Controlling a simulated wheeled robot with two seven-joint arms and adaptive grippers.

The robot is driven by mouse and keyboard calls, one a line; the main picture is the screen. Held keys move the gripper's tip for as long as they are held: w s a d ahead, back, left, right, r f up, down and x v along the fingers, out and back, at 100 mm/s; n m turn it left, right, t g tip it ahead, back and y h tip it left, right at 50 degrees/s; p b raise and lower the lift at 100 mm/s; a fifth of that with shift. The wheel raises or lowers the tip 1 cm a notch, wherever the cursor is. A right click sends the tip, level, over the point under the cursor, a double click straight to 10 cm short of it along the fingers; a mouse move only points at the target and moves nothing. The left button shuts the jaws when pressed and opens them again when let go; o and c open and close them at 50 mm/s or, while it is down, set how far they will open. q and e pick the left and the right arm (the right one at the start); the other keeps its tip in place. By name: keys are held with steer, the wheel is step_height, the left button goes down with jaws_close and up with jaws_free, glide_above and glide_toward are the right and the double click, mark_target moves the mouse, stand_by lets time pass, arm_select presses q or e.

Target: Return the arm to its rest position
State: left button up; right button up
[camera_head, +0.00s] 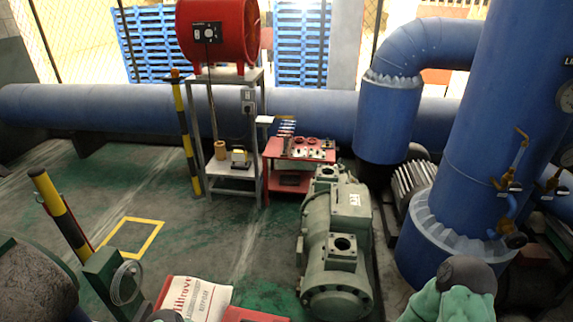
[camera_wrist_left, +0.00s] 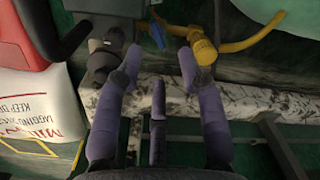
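My left gripper (camera_wrist_left: 153,80) shows in the left wrist view, its purple-grey fingers spread apart. I see nothing held between them. A yellow pipe fitting (camera_wrist_left: 203,47) with a blue handle (camera_wrist_left: 157,35) lies just beyond the fingertips. I cannot tell whether any finger touches it. A dark grey fitting (camera_wrist_left: 103,58) is beyond the left finger.
A speckled whitish pipe (camera_wrist_left: 265,103) runs behind the fingers. A white sack (camera_wrist_left: 32,112) and a red object (camera_wrist_left: 22,35) are at left.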

arm_select(q)
steer(key=s+d+r+n+g+h+p, duration=0.1)
steer(key=s+d+r+n+h, duration=0.15)
steer(key=d+r+n, duration=0.6)
steer(key=s+d+r+n+h, duration=0.3)
steer(key=r+n, duration=0.6)
steer(key=n, duration=0.7)
steer(key=s+d+r+n+y, duration=0.1)
steer(key=s+r+n, duration=0.1)
steer(key=r+n, duration=0.4)
steer(key=s+d+r+n+t, duration=0.1)
steer(key=r+n, duration=0.5)
steer(key=n, duration=1.1)
steer(key=shift+s+d+r+y+p, duration=0.15)
steer(key=shift+s+r+y+p, duration=0.25)
steer(key=shift+s, duration=0.4)
steer(key=shift+s+a+r+n+t, duration=0.15)
steer(key=shift+s+r+n, duration=0.05)
steer(key=shift+n, duration=0.4)
steer(key=shift+s+a+r+n+t, duration=0.1)
steer(key=shift+s+r+n+t, duration=0.1)
steer(key=shift+n, duration=0.35)
steer(key=shift+c, duration=0.8)
steer(key=shift+w, duration=0.1)
